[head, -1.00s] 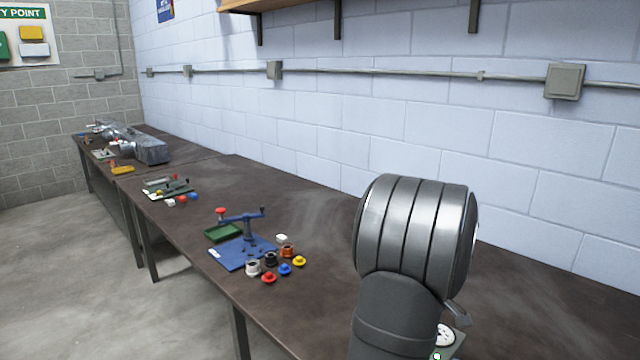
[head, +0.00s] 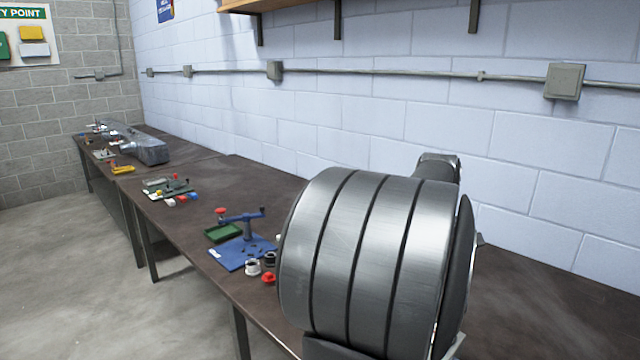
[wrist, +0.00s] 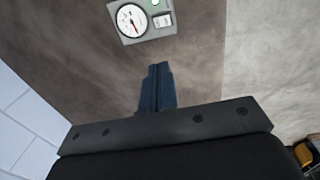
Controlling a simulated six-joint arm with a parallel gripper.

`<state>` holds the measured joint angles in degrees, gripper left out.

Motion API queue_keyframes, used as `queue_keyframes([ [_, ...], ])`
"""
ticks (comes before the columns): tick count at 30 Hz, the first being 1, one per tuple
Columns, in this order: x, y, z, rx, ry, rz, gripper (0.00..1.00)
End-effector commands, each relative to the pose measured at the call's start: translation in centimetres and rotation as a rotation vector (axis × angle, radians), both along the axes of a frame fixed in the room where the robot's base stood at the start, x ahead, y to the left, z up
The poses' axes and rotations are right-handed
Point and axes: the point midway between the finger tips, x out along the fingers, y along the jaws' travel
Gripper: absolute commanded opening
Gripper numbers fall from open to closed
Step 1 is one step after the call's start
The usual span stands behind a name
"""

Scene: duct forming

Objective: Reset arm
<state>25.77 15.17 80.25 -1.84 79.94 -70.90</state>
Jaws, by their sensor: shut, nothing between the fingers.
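My gripper (wrist: 158,75) shows in the wrist view. Its two dark blue fingers are together and nothing shows between them. It points towards the brown bench top (wrist: 75,65), with the gauge box (wrist: 130,20) beyond the fingertips, apart from them. In the head view my arm's large grey joint fills the lower middle right and hides the gripper.
The long bench (head: 205,265) runs along the block wall. A blue fixture (head: 240,252) with a green tray (head: 223,233), a white cup (head: 253,267) and a red piece (head: 268,278) stands left of my arm. More fixtures (head: 168,187) and a grey duct (head: 147,150) lie farther back.

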Motion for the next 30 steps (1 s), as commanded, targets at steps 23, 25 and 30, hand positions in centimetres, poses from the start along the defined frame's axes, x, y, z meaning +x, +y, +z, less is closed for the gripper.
queue_keyframes([
  [23,-3.1,2.5,9.4,-0.052,-0.056,-0.005,0.0],
  [25,-3.1,2.5,9.4,-0.052,-0.056,-0.005,0.0],
  [30,-3.1,2.5,9.3,-0.051,-0.055,-0.006,0.08],
])
